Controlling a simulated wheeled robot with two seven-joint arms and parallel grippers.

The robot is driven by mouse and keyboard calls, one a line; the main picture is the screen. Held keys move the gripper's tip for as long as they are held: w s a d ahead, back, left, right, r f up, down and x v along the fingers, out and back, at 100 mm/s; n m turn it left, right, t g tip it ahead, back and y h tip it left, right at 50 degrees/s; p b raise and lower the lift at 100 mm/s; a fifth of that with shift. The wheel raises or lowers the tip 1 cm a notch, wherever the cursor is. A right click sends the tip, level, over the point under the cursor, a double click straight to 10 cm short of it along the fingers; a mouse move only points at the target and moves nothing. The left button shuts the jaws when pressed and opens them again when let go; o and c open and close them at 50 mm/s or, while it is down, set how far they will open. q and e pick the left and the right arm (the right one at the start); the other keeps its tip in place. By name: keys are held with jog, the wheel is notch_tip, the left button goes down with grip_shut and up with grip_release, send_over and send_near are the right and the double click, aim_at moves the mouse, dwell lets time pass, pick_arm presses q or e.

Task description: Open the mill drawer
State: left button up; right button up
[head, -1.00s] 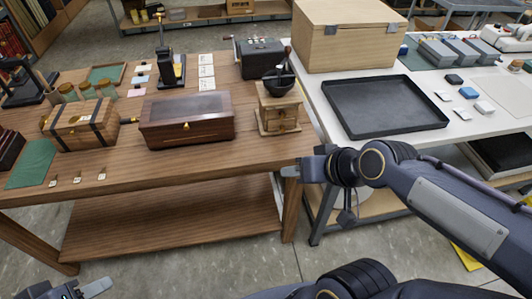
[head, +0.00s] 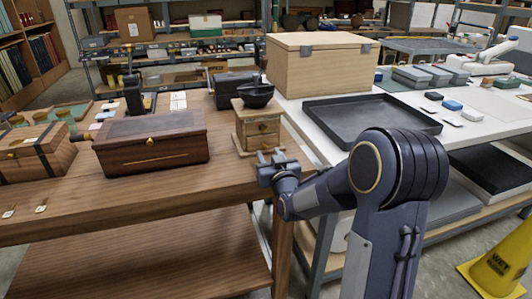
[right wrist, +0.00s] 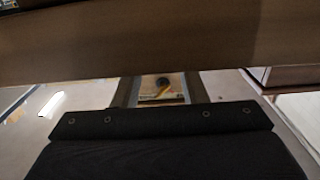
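The mill (head: 243,128) is a small wooden box with a black bowl (head: 257,95) on top, near the table's right end. Its front has small knobs, and its drawer front (head: 263,141) looks flush, partly hidden low down by my gripper. My right gripper (head: 271,156) is just in front of the mill, low by the table's front edge. In the right wrist view the two fingers (right wrist: 162,92) stand apart. A small light-wood patch with a dark round spot (right wrist: 162,82) shows between them, with no hold on it visible. My left gripper is out of view.
A dark wooden chest (head: 152,144) stands left of the mill, with a strapped wooden box (head: 30,155) farther left. A black tray (head: 370,125) and a large wooden box (head: 322,68) are on the white table at right. Bare tabletop lies before the mill.

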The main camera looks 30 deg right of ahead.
aim_at(265, 148)
jog(key=shift+x, duration=1.9)
grip_shut()
